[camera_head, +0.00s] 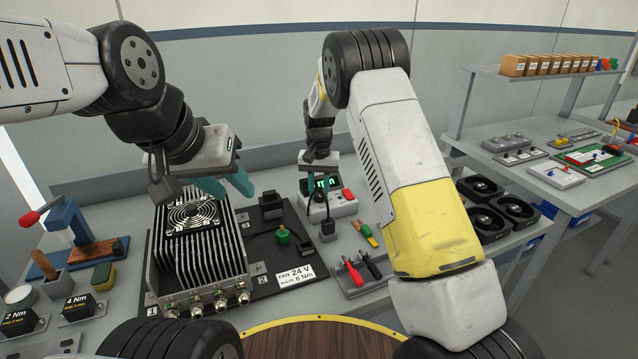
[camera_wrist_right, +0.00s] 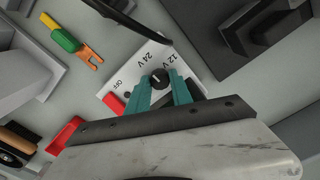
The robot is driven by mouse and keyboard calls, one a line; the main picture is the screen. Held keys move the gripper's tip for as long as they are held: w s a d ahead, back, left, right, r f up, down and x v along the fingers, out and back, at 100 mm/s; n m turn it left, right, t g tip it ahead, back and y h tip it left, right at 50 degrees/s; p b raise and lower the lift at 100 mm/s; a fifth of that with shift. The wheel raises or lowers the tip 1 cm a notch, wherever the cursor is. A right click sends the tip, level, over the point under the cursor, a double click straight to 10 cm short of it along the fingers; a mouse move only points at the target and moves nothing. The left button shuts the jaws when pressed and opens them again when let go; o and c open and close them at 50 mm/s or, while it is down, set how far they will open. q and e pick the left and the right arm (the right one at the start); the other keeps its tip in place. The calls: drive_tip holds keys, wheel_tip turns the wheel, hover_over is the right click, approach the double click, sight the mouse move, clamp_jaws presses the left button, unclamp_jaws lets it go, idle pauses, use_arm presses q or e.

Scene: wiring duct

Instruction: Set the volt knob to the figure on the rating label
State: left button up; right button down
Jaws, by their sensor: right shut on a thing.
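The rating label (camera_head: 297,277) on the dark plate reads FAN 24 V and BOLTS 6 Nm. The white supply box (camera_head: 343,206) stands behind it to the right, its green display partly hidden by my right gripper (camera_head: 320,168). In the right wrist view the volt knob (camera_wrist_right: 158,77) is black and round, with OFF, 24 V and 12 V printed around it on the box (camera_wrist_right: 128,73). My right gripper (camera_wrist_right: 160,88) is shut on the knob, one teal finger on each side. The pointer's exact direction is unclear. My left gripper (camera_head: 226,184) is open and empty, above the finned unit.
The finned heat sink with a fan (camera_head: 192,217) stands left of the label. A black cable with a plug (camera_head: 327,229) hangs at the supply box. Loose black fans (camera_head: 483,187) lie right of my right arm.

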sight(319, 194)
idle(0.5)
drive_tip(key=c, duration=1.1)
unclamp_jaws()
drive_tip(key=shift+c, duration=0.2)
drive_tip(key=shift+r, duration=0.1)
wheel_tip(319, 194, up, 7)
drive_tip(key=shift+r, duration=0.35)
